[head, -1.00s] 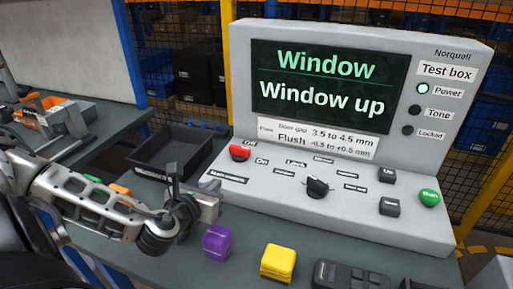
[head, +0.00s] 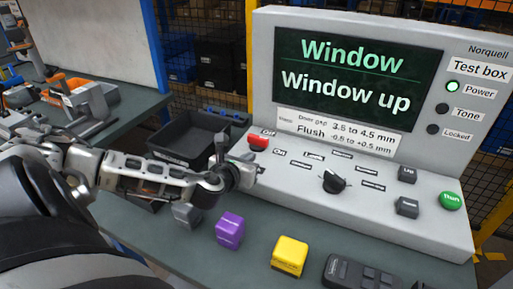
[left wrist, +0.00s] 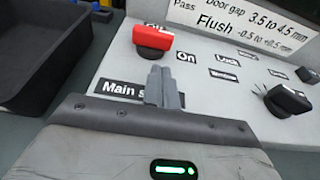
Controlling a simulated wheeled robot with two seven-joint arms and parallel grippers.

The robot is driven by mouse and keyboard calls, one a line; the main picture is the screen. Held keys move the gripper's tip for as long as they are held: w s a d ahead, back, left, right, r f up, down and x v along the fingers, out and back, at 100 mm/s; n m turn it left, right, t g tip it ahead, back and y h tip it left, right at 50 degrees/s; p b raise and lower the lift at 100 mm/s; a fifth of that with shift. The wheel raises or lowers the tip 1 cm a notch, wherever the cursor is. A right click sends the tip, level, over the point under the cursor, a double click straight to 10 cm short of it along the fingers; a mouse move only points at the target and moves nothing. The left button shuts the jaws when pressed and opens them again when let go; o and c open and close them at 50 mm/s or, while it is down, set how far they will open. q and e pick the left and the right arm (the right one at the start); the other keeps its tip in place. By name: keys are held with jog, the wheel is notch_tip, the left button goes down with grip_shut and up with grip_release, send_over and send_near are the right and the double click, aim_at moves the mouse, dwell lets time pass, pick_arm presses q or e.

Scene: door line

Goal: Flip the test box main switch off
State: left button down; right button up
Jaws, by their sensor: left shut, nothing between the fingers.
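The test box (head: 300,25) stands on the bench, its screen reading "Window" and "Window up". Its main switch (head: 258,142) is a red cap on a dark base, between the "Off" and "On" labels. I cannot tell its setting from its shape; the green Power lamp (head: 453,86) is lit. My left gripper (head: 258,170) is shut and empty over the front of the panel, just short of the switch. In the left wrist view the closed fingertips (left wrist: 163,80) point at the red switch (left wrist: 153,42), apart from it, partly covering the "Main switch" label. My right gripper is out of view.
A black knob (head: 334,181) and a green Run button (head: 450,200) are on the panel right of the switch. A black tray (head: 165,152) lies left of the box. Purple (head: 230,229) and yellow (head: 289,256) blocks and a dark handset (head: 355,272) lie in front.

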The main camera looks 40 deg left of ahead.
aim_at(262, 145)
pick_arm(q)
jog(key=x, duration=0.2)
jog(key=r+x, duration=0.1)
jog(key=x, duration=0.1)
jog(key=shift+w+p, duration=0.3)
jog(key=shift+w+a+f, duration=0.1)
jog(key=shift+w+a, duration=0.1)
jog(key=shift+w, duration=0.3)
jog(key=shift+w+f, duration=0.1)
